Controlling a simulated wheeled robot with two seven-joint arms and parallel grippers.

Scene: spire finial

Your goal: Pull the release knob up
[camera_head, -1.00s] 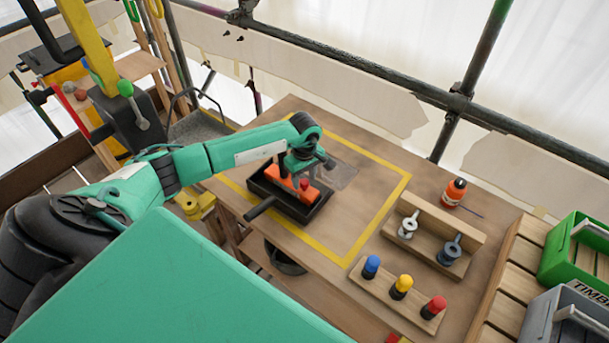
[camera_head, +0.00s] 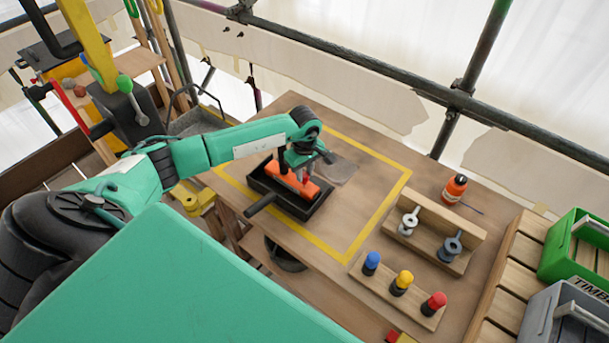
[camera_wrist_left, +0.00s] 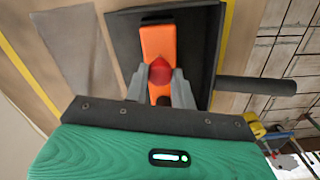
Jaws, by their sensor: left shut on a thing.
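The red release knob (camera_wrist_left: 160,72) sits on an orange block (camera_wrist_left: 158,43) in the left wrist view. My left gripper (camera_wrist_left: 160,80) is shut on the knob, with one grey finger on each side of it. In the head view the orange block (camera_head: 288,183) shows below my left gripper (camera_head: 301,177), over a black tray (camera_head: 314,208) with a handle. The fingers and wrist hide most of the knob there. I cannot tell whether the block rests on the tray floor. My right gripper is not in view.
The tray stands inside a yellow taped outline (camera_head: 378,220) on the wooden table. A green crate (camera_head: 575,250) stands far right.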

